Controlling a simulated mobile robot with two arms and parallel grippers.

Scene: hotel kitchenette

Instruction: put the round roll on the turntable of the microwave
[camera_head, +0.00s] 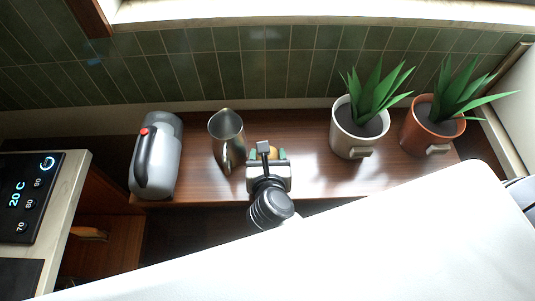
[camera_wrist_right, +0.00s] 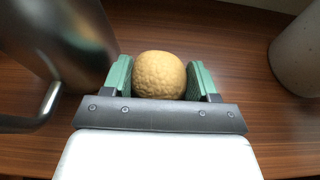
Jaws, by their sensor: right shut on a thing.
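The round roll (camera_wrist_right: 159,75) is tan with a bumpy surface. In the right wrist view it sits between the two green finger pads of my right gripper (camera_wrist_right: 160,80), which is shut on it. In the head view my right gripper (camera_head: 268,156) is over the wooden shelf, and only a small orange-brown bit of the roll (camera_head: 273,150) shows past it. I cannot tell whether the roll touches the wood. My left gripper is not in view. I cannot make out the microwave or its turntable.
A metal pitcher (camera_head: 227,138) stands close left of my right gripper, with a grey kettle (camera_head: 160,158) farther left. A white potted plant (camera_head: 347,138) and a terracotta one (camera_head: 424,134) stand right on the wooden shelf (camera_head: 308,178). A large white surface (camera_head: 370,245) fills the lower right.

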